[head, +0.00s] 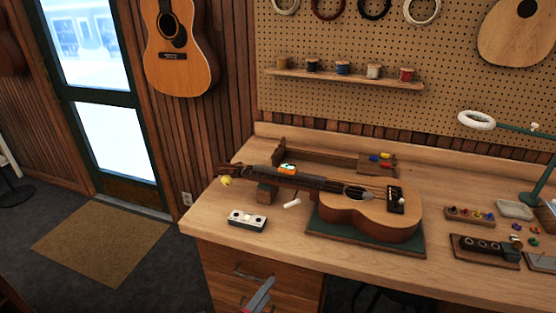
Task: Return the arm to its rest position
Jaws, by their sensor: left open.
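My left gripper (260,296) shows at the bottom edge of the head view, low in front of the bench drawers. It is open, with nothing seen between its fingers, and it is apart from the bench top. Most of the left arm is out of the picture. My right gripper is not in view.
The wooden bench (285,242) holds a ukulele (370,215) on a green mat (325,228), its neck on a wooden block (267,192). A small white-topped box (247,220) stands near the front edge. Floor beside a brown doormat (100,240) is clear.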

